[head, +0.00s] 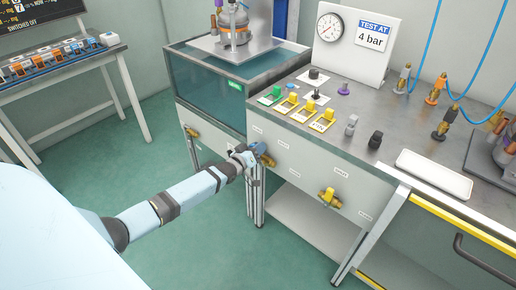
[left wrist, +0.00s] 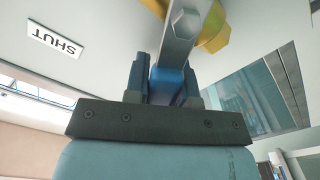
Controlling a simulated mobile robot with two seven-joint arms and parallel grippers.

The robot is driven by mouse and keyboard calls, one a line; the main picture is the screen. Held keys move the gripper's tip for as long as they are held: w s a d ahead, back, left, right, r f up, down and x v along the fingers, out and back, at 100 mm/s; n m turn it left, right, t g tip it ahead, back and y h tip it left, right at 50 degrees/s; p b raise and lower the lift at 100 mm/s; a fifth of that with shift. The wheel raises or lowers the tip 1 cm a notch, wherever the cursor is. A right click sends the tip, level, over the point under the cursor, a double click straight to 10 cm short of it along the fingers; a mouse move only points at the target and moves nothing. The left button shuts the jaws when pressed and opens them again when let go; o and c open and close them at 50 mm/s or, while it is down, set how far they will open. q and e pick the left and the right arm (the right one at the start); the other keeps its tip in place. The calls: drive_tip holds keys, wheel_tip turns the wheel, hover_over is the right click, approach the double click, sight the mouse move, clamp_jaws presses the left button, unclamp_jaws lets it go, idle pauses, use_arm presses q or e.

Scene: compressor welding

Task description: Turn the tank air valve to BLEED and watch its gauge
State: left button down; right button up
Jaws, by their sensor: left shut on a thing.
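My left gripper (head: 250,157) is at the front panel of the bench, shut on the lever of the middle brass valve (head: 268,159). In the left wrist view the gripper's fingers (left wrist: 166,84) are closed around the blue-sleeved valve lever (left wrist: 178,48). The lever is grey metal with a hex nut, in front of a yellow valve body (left wrist: 217,30). A label reading SHUT (left wrist: 55,42) appears upside down beside it. A round white gauge (head: 331,27) stands on the bench board; its reading is too small to tell. My right gripper is not in view.
Other brass valves sit on the panel to the left (head: 191,132) and lower right (head: 328,197). A glass water tank (head: 208,95) adjoins the bench. Yellow switches (head: 305,113) and a white tray (head: 433,174) are on top. Green floor (head: 210,250) is clear.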

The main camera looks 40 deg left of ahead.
use_arm(q)
drive_tip(key=c, duration=1)
unclamp_jaws()
drive_tip(key=shift+o, duration=0.2)
drive_tip(key=s+a+p, duration=0.1)
drive_tip(key=s+p, duration=0.1)
drive_tip(key=s, duration=1.1)
drive_tip(key=shift+s, duration=0.4)
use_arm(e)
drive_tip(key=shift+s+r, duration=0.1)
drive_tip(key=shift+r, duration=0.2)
use_arm(q)
drive_tip(key=shift+a, duration=0.1)
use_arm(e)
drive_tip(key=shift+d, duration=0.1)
